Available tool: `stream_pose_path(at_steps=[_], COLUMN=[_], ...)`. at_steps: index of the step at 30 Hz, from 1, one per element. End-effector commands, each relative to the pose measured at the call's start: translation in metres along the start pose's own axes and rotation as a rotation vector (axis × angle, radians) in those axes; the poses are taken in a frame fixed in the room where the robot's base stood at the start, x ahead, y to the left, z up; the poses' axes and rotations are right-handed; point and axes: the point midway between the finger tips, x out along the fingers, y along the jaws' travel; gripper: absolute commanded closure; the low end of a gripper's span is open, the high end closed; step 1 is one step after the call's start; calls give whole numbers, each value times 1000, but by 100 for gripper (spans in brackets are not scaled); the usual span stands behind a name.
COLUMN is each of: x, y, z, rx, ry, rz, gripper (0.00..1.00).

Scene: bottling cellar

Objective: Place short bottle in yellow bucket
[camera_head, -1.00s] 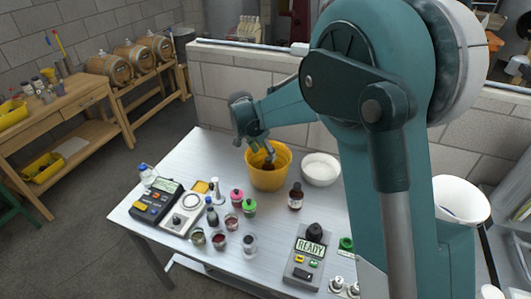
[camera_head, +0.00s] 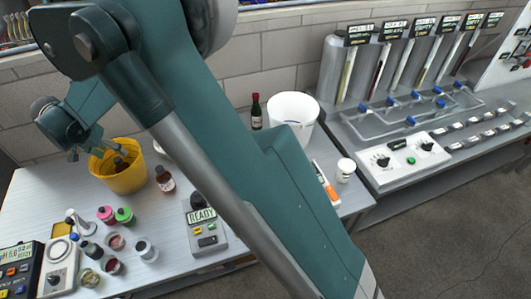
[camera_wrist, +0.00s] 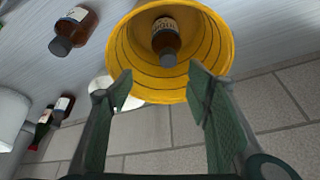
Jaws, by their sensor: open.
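The yellow bucket (camera_head: 121,183) stands on the table, and a short brown bottle with a dark cap (camera_head: 121,164) is inside it. In the wrist view the bucket (camera_wrist: 220,45) opens toward me and the bottle (camera_wrist: 166,40) lies within its walls, its cap toward me. My gripper (camera_head: 88,153) is at the bucket's upper left rim. In the wrist view my gripper (camera_wrist: 163,92) has its fingers spread wide with nothing between them, apart from the bottle. The bottle's base is hidden.
Another brown bottle (camera_head: 165,179) stands right of the bucket. Small jars (camera_head: 124,215) and a meter reading READY (camera_head: 205,225) are in front. A white bucket (camera_head: 293,115) and a dark red-capped bottle (camera_head: 256,112) stand to the right, behind my arm.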

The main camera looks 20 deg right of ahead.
Motion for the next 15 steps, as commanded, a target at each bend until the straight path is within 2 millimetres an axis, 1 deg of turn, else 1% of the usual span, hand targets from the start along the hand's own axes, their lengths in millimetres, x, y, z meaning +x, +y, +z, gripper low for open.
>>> stream_pose_path(at_steps=[5,9,15], x=[-19,-37,-64], y=[31,62,110], z=[-22,-41,-65], rx=[-15,-37,-66], ry=[-5,-9,-12], rz=[-11,-23,-43], gripper=[51,51,51])
